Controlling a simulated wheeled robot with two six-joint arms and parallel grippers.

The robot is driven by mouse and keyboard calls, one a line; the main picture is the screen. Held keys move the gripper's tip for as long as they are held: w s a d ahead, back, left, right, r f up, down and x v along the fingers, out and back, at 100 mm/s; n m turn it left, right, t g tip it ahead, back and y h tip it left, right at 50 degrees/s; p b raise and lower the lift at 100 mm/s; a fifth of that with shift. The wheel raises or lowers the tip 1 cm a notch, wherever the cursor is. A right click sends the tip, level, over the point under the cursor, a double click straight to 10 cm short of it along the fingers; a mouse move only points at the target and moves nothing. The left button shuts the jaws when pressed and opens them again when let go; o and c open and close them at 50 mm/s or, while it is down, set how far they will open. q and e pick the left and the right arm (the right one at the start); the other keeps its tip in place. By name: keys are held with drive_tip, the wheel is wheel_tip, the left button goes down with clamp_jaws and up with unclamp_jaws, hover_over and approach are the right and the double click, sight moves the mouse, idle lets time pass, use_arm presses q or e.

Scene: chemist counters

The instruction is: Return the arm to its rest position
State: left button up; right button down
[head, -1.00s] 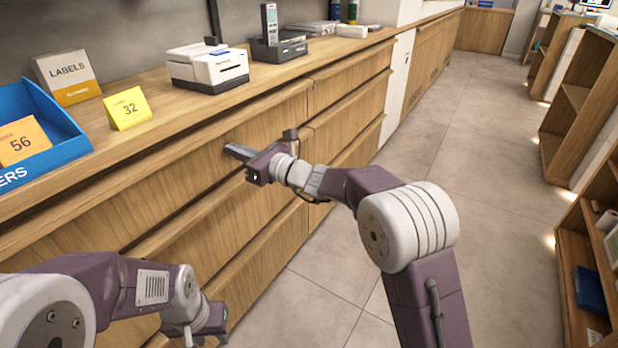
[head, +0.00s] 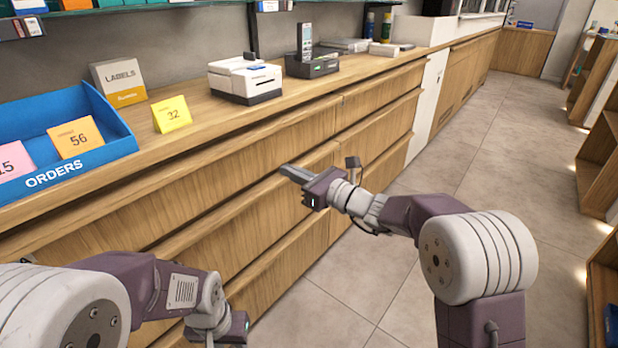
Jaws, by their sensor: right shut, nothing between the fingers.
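My right arm comes in from the lower right and reaches left toward the wooden drawer fronts. Its gripper (head: 290,172) is shut and empty, held in front of the drawers (head: 240,205), below the counter top. I cannot tell whether the fingertips touch the wood. My left arm comes in from the lower left and is folded low in front of the drawers. Its wrist shows near the bottom, but its fingers are hidden or out of frame.
On the counter (head: 205,130) stand a blue ORDERS tray (head: 110,150), a LABELS box (head: 118,82), a yellow 32 card (head: 172,114), a white printer (head: 245,80) and a handset in its dock (head: 312,66). The tiled floor (head: 440,185) to the right is clear, with wooden shelves (head: 600,165) beyond.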

drive_tip(key=s+d+r+n+p, duration=0.1)
drive_tip(key=s+d+r+p, duration=0.1)
drive_tip(key=s+d+r, duration=0.25)
drive_tip(key=s+d+f+n+g+h+p, duration=0.1)
drive_tip(key=s+d+f+n+g+h, duration=0.15)
drive_tip(key=s+f+n+g, duration=0.5)
drive_tip(key=s+d+f+n+g+h+p, duration=0.15)
drive_tip(key=s+f+n+h, duration=0.25)
drive_tip(key=s+f, duration=0.7)
drive_tip(key=s+d+f+n+h, duration=0.35)
drive_tip(key=d+n, duration=0.25)
drive_tip(key=d, duration=0.2)
drive_tip(key=s+d+f+n+h, duration=0.3)
drive_tip(key=d+f+n+h, duration=0.1)
drive_tip(key=d+n, duration=0.35)
wheel_tip(320, 180, up, 38)
drive_tip(key=p, duration=3.7)
drive_tip(key=shift+w+r+m+g, duration=0.15)
drive_tip(key=shift+w+m+g, duration=0.15)
drive_tip(key=shift+g, duration=0.1)
